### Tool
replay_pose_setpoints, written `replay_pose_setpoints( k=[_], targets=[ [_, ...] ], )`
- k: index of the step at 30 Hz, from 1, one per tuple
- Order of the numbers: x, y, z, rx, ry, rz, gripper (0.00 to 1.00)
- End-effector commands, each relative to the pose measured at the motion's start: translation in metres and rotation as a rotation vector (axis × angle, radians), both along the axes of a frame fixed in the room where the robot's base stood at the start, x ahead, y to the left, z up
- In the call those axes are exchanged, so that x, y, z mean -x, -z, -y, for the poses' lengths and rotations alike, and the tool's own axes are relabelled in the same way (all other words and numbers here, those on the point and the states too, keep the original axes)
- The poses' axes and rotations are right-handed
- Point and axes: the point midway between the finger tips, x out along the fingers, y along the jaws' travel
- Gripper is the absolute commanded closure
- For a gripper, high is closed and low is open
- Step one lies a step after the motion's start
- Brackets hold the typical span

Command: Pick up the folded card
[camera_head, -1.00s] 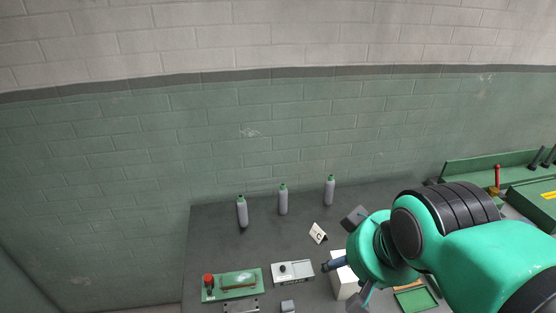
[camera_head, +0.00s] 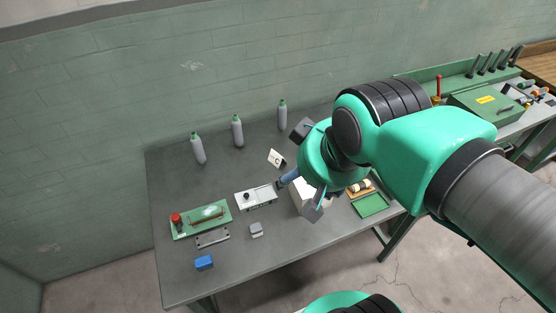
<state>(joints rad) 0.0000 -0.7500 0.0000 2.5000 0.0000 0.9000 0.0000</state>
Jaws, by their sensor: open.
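The folded card (camera_head: 277,158) is small and white with a dark mark on its face. It stands tent-like on the grey table, in front of the bottles. My gripper (camera_head: 292,178) is just to the right of and nearer than the card in the picture, with dark finger parts spread above and below. The gripper is open, and the card is apart from it. The gripper's underside is partly hidden by my green wrist.
A green tray (camera_head: 371,205) lies right.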

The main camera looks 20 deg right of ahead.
Motion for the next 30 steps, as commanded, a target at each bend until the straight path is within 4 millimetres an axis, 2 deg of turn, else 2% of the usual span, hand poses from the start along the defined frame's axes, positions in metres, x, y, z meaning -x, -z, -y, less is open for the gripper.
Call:
replay_pose_setpoints(
  k=[11, 16, 23, 30],
  targets=[
    [-0.002, -0.001, 0.0, 0.001, -0.002, -0.002, 0.29],
    [-0.015, -0.005, 0.002, 0.008, -0.008, -0.019, 0.29],
    [-0.057, -0.014, 0.007, 0.026, -0.033, -0.065, 0.29],
    [-0.116, -0.015, 0.017, 0.048, -0.068, -0.124, 0.29]
  ],
)
